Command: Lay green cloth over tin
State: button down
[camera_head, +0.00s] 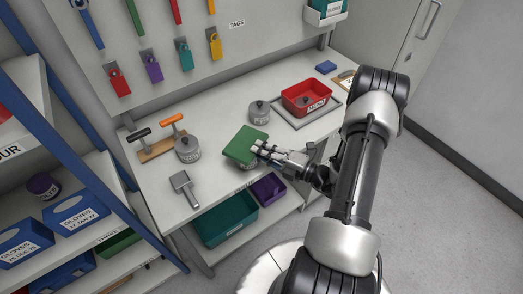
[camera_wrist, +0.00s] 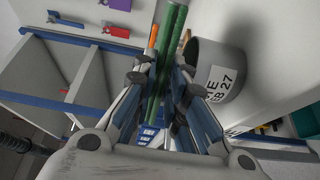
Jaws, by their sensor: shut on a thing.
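The green cloth (camera_head: 243,142) is a flat, stiff-looking sheet above a grey tin (camera_head: 247,166) near the bench's front edge. My gripper (camera_head: 263,150) is shut on the cloth's right edge. In the wrist view the cloth (camera_wrist: 171,50) shows edge-on between the fingers (camera_wrist: 163,88). The labelled grey tin (camera_wrist: 219,75) is close beside it there. The cloth hides most of the tin's top in the head view. I cannot tell whether cloth and tin touch.
Two more grey tins stand on the bench, one at left (camera_head: 188,150) and one behind (camera_head: 259,113). A red bin (camera_head: 307,97) sits at back right. A scoop-like grey tool (camera_head: 185,188) lies front left. Teal (camera_head: 226,220) and purple (camera_head: 268,188) bins are below.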

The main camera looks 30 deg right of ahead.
jog(key=shift+f+b, duration=0.6)
jog(key=shift+f, duration=0.25)
dwell(0.6)
jog(key=c, duration=1.5)
grip_release()
jog(key=shift+c, duration=0.2)
jog(key=shift+o, duration=0.3)
jog(key=o, duration=0.4)
jog(key=shift+c, duration=0.2)
jog(key=v, duration=0.9)
jog(key=shift+p, duration=0.35)
jog(key=shift+r, duration=0.15)
